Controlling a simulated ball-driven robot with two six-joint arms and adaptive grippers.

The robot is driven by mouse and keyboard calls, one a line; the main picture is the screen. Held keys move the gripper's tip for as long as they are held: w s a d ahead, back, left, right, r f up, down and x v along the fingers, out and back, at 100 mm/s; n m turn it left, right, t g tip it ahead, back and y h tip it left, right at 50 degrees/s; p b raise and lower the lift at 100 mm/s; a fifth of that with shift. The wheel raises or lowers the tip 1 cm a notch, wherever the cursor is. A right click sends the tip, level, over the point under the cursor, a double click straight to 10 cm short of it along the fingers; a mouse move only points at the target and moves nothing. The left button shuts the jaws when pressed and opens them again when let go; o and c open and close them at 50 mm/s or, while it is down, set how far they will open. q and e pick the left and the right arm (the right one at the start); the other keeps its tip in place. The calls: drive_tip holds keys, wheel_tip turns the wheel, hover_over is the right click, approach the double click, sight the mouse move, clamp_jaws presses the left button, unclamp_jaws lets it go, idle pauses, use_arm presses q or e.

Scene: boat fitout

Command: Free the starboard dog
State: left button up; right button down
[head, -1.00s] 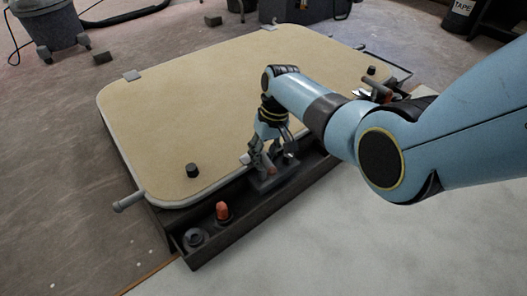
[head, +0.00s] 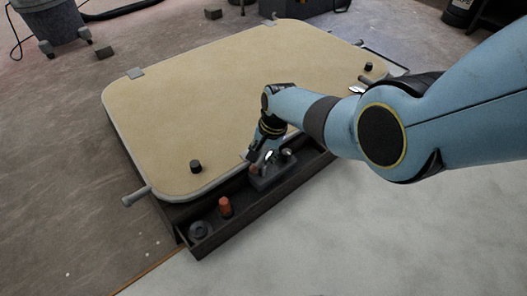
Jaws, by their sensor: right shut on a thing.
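A large tan hatch panel (head: 220,90) with a pale rim lies flat. At its near edge a dark block (head: 273,182), seemingly the base of a dog, stands in a dark trough. My right gripper (head: 259,162) is over this block, tilted, shut on what seems to be the dog's lever. The fingers hide most of the lever; a small reddish part shows beside them. Another metal fitting (head: 366,82) at the panel's right edge is mostly behind my right arm. Which is starboard I cannot tell. My left gripper is out of view.
The dark trough (head: 235,235) also holds a reddish-orange peg (head: 225,207) and a grey ring (head: 199,230). Black knobs stand on the panel at near left (head: 196,166) and far right (head: 369,66). A grey bar (head: 137,196) sticks out at left.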

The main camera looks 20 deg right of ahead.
drive_tip(key=m, duration=0.3)
drive_tip(key=shift+w+a+r+p, duration=0.1)
drive_tip(key=shift+a+p, duration=0.15)
drive_tip(key=shift+p, duration=0.05)
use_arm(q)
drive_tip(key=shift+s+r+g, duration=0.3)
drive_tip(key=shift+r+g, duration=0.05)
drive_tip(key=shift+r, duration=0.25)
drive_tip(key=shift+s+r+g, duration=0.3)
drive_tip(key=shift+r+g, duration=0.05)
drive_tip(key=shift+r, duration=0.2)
use_arm(e)
drive_tip(key=shift+m+t+h, duration=0.3)
drive_tip(key=shift+m+h, duration=0.1)
drive_tip(key=shift+m, duration=0.6)
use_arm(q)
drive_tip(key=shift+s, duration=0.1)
use_arm(e)
drive_tip(key=shift+w, duration=0.1)
drive_tip(key=c, duration=1.2)
unclamp_jaws()
drive_tip(key=shift+o, duration=0.7)
drive_tip(key=shift+d, duration=0.1)
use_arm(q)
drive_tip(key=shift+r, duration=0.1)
use_arm(e)
drive_tip(key=v, duration=1.1)
drive_tip(key=shift+r, duration=0.4)
